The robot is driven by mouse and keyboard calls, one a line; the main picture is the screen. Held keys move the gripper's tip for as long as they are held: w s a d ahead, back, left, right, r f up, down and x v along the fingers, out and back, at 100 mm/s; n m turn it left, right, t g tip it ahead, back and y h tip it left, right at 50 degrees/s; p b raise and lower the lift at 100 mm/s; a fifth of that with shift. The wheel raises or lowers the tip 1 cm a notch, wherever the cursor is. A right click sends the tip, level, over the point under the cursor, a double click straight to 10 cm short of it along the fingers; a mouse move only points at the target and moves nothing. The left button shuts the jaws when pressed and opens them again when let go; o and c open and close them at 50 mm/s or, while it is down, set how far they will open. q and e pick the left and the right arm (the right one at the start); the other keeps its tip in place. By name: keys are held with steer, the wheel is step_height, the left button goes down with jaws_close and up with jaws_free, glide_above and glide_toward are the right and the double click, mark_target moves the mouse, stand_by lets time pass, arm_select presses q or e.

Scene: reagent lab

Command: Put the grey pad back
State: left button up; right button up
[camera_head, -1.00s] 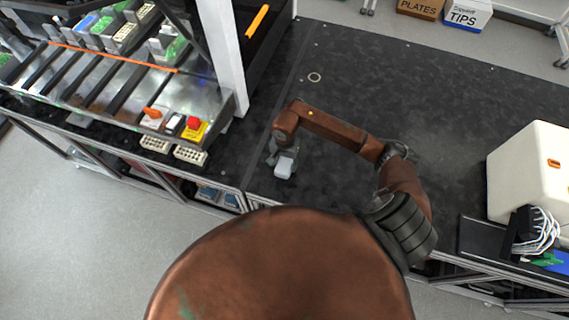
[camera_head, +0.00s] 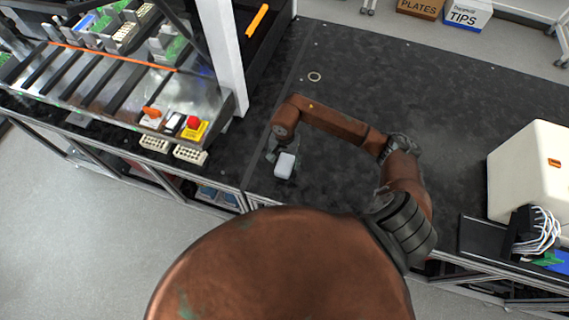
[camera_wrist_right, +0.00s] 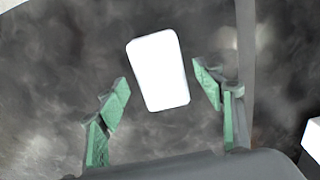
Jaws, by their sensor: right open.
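The grey pad (camera_head: 285,165) looks like a pale, rounded rectangular block on the dark bench top (camera_head: 345,85), near its front edge. In the right wrist view the pad (camera_wrist_right: 158,72) appears bright white, lying between and beyond the two green fingers. My right gripper (camera_head: 271,154) hangs beside the pad, at its upper left in the head view. It is open, and in the wrist view its fingertips (camera_wrist_right: 162,86) stand apart with a gap on both sides of the pad. Whether the fingers are down at the pad's height I cannot tell. My left gripper is not in view.
A metal rack deck (camera_head: 105,88) with a red button on a yellow base (camera_head: 194,128) stands to the left. A white box-shaped device (camera_head: 530,170) stands at the right. A small pale ring (camera_head: 314,77) lies on the bench behind. The bench middle is clear.

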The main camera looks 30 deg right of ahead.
mark_target(285, 164)
step_height(285, 164, up, 10)
steer(key=b, duration=0.1)
steer(key=shift+f, duration=0.25)
stand_by(1.3)
